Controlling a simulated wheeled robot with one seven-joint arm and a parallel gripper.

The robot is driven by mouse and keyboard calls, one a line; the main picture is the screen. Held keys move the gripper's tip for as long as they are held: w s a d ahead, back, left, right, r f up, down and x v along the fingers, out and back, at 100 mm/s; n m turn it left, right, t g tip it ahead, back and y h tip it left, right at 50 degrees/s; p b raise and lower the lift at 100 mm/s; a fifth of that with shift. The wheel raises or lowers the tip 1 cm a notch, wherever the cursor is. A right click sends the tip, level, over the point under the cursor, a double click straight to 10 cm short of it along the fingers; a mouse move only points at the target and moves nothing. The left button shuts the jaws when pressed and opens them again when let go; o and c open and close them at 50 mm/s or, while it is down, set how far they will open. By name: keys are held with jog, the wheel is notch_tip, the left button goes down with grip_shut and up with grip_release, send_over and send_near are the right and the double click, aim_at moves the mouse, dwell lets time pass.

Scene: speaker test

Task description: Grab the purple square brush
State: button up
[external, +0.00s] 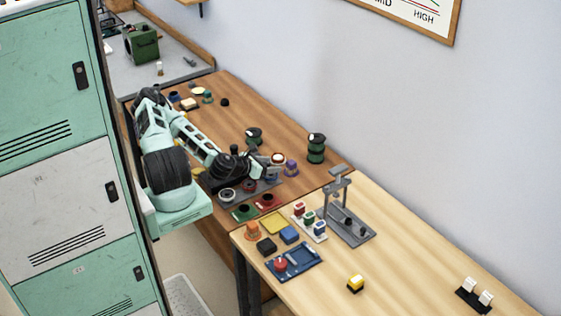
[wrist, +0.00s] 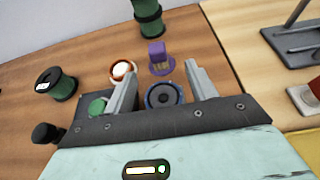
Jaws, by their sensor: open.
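In the external view the purple brush (external: 291,168) is small, right beside the end of my arm. My gripper (wrist: 158,80) is open with its two grey fingers apart and nothing held between them. In the external view my gripper (external: 268,163) is low over the table and partly hidden by my arm.
An orange-and-white round piece (wrist: 122,71) lies left of the brush. A dark ring-shaped part (wrist: 163,95) lies between the fingers, nearer the palm. A grey stand (external: 347,220) is on the lighter table at right.

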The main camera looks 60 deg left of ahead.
aim_at(289, 162)
jog(key=x, duration=0.3)
jog(key=p+x, duration=0.1)
jog(key=x, duration=0.2)
jog(key=p+x, duration=0.1)
jog(key=x, duration=0.2)
jog(key=shift+a, duration=0.3)
jog(key=c, duration=1.1)
